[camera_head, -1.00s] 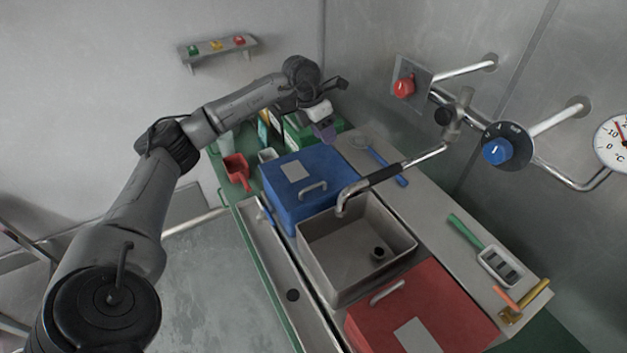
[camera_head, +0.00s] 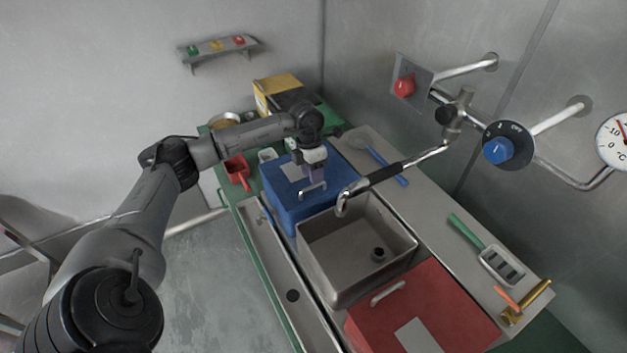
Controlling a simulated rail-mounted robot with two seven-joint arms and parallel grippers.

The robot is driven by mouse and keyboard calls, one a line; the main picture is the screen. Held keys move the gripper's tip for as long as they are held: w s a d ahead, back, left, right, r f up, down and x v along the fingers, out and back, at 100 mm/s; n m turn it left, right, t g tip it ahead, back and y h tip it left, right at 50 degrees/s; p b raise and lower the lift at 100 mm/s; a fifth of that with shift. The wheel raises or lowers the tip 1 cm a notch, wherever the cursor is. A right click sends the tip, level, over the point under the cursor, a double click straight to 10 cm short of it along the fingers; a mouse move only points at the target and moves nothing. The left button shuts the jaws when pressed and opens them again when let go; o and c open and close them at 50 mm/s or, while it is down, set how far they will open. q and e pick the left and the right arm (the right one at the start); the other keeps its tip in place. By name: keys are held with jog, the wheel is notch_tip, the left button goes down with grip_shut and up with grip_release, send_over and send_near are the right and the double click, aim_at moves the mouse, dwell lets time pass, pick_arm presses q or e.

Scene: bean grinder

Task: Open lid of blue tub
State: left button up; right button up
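The blue tub (camera_head: 293,212) stands left of the sink basin, with its blue lid (camera_head: 273,179) closed flat on top. The lid has a pale label and a metal handle (camera_head: 313,191) near its front edge. My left gripper (camera_head: 316,180) points down over the lid, right at or just above the handle. Its fingers are small and partly merge with the handle, so I cannot tell whether they touch it or how wide they are apart. My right gripper is out of view.
The sink basin (camera_head: 335,262) is right of the tub, with a faucet spout (camera_head: 345,199) reaching close to the tub.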

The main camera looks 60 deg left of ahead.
pick_arm(q)
jog(key=shift+d+f, duration=0.15)
jog(key=shift+f, duration=0.55)
jog(key=shift+d+f, duration=0.15)
jog(key=shift+f, duration=0.55)
grip_shut()
